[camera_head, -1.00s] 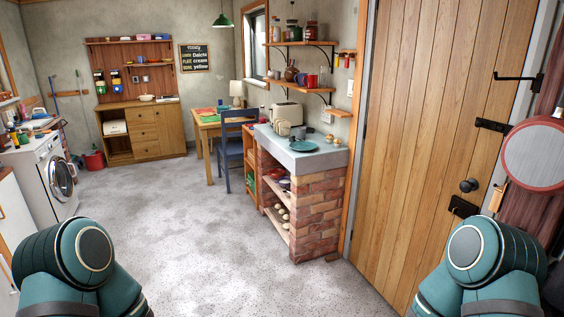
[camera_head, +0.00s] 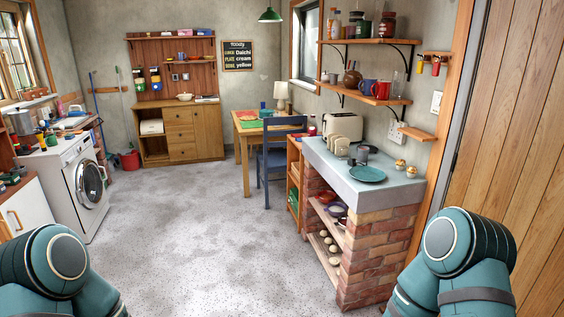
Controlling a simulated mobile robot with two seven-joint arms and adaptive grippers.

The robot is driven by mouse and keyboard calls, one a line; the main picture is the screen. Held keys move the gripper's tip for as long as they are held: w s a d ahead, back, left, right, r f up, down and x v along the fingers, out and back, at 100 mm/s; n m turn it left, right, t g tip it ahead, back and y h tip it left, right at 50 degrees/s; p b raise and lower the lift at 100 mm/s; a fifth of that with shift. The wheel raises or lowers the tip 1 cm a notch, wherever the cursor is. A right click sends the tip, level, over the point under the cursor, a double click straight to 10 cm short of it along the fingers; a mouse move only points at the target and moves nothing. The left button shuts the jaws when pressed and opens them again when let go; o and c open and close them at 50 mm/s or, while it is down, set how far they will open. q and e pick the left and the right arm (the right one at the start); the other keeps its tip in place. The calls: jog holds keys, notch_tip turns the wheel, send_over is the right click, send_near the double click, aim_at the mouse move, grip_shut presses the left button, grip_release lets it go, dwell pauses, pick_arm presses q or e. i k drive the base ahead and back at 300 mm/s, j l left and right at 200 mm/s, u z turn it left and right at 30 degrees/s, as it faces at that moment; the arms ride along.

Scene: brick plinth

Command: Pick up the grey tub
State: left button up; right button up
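A brick plinth (camera_head: 382,245) with a grey slab top (camera_head: 400,194) stands right of the middle. On its top, beside the toaster, is a small dark grey container (camera_head: 362,154); it is too small to tell whether it is the grey tub. No other thing is clearly a grey tub. Both my upper arms show at the bottom left and bottom right. Neither gripper is in view.
The slab also holds a cream toaster (camera_head: 343,127), a teal plate (camera_head: 367,174) and two cupcakes (camera_head: 411,172). Shelves (camera_head: 375,88) with jars and mugs hang above. A blue chair (camera_head: 279,158) stands behind the plinth. A washing machine (camera_head: 75,188) is at left. The middle floor is clear.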

aim_at(363, 152)
jog(key=i+z, duration=0.1)
jog(key=i, duration=0.6)
jog(key=i+j+z, duration=0.1)
jog(key=i, duration=0.65)
jog(key=i+j+z, duration=0.2)
jog(key=i+z, duration=0.25)
jog(key=i+j+z, duration=0.35)
jog(key=z, duration=0.15)
jog(key=i, duration=0.1)
